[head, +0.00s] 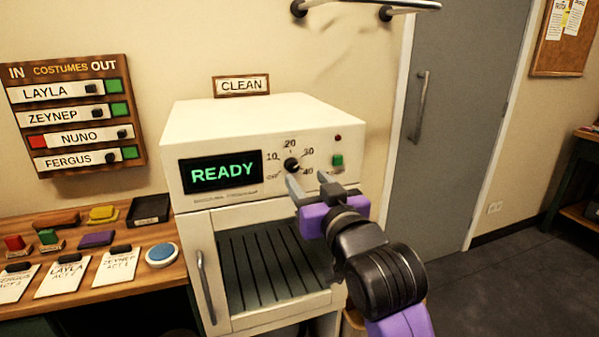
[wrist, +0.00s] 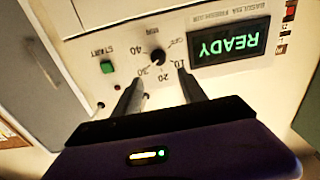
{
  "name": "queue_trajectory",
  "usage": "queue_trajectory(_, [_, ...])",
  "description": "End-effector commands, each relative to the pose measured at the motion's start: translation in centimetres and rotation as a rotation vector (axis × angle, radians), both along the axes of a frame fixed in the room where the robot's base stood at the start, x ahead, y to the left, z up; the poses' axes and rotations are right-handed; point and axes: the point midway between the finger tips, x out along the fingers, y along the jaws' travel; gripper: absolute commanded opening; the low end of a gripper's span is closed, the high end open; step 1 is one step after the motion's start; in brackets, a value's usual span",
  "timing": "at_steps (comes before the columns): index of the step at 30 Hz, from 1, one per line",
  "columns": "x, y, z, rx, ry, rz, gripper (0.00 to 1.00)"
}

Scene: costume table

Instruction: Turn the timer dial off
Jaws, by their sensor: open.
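The timer dial (head: 291,164) is a small black knob on the white machine's front panel, ringed by marks from off through 10, 20, 30 and 40. Its pointer is too small to read. In the wrist view, turned upside down, the dial (wrist: 158,57) sits just beyond my fingertips. My gripper (head: 308,183) is open and empty, just in front of and slightly below right of the dial in the head view. In the wrist view my gripper (wrist: 160,77) has one finger toward each side of the dial, apart from it.
The lit READY display (head: 222,173) is left of the dial; the green start button (head: 337,161) is right. The cabinet handle (head: 206,286) sticks out below. A wooden table (head: 105,299) with cards and blocks stands left.

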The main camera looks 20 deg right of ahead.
Motion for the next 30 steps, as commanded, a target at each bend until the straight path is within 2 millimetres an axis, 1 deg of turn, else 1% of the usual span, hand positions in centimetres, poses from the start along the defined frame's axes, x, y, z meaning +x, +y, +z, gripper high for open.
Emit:
queue_trajectory(2, [0.1,-0.1,-0.5,0.003,0.022,-0.002,0.49])
queue_trajectory(5, [0.9,-0.1,-0.7,0.005,0.03,-0.003,0.49])
queue_trajectory(15, [5.9,0.0,-0.6,0.005,0.027,-0.002,0.49])
queue_trajectory(18, [6.9,0.0,-0.6,0.005,0.027,-0.002,0.49])
queue_trajectory(23, [7.7,0.0,-0.7,0.006,0.026,-0.002,0.49])
queue_trajectory(30, [7.8,0.0,-0.7,0.006,0.026,-0.002,0.49])
